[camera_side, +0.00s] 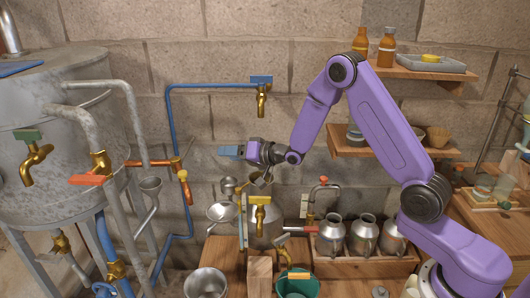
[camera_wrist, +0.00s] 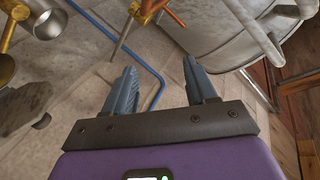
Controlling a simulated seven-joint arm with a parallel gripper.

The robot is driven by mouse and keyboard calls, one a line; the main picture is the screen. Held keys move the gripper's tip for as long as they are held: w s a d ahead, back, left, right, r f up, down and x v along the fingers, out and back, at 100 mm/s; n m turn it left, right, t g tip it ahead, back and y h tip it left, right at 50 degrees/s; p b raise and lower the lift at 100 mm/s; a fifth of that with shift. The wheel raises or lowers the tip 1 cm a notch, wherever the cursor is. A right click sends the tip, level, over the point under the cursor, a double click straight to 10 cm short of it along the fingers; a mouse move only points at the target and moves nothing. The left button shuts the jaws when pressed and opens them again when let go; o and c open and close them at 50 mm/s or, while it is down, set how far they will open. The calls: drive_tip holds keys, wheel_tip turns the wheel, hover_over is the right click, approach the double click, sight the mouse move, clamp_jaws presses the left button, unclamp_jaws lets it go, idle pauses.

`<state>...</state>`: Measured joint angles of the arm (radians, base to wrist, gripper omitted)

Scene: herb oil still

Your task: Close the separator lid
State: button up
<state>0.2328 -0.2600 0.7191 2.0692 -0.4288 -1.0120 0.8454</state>
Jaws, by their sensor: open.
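My gripper (camera_side: 230,152) is open and empty in the side view, in mid-air above the separator area, with its blue fingers pointing left. In the wrist view my gripper (camera_wrist: 162,84) shows two spread blue fingers with nothing between them. A grey metal vessel (camera_side: 265,232), which appears to be the separator, stands below my gripper with a brass tap in front of it. A round, pale metal disc (camera_side: 222,211) at its left looks like a raised lid, but I cannot tell for sure. My gripper is apart from both. The vessel's mouth is partly hidden.
The large still (camera_side: 60,150) with pipes stands left. A blue pipe (camera_side: 172,125) runs along the wall behind. Several metal cans (camera_side: 331,238) stand in a rack at right. A metal bowl (camera_side: 206,284), wooden block (camera_side: 260,277) and green bucket (camera_side: 297,287) are in front.

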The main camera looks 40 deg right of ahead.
drive_tip(key=s+d+r+m+g+h, duration=0.15)
drive_tip(key=s+d, duration=0.25)
drive_tip(key=d, duration=0.7)
drive_tip(key=s+d+m+g+h, duration=0.15)
drive_tip(key=s+d, duration=0.25)
drive_tip(key=d, duration=0.8)
drive_tip(key=shift+n+g, duration=0.4)
drive_tip(key=shift+n, duration=0.1)
drive_tip(key=x, duration=1.7)
drive_tip(key=shift+w+a, duration=0.25)
drive_tip(key=shift+w, duration=0.05)
clamp_jaws()
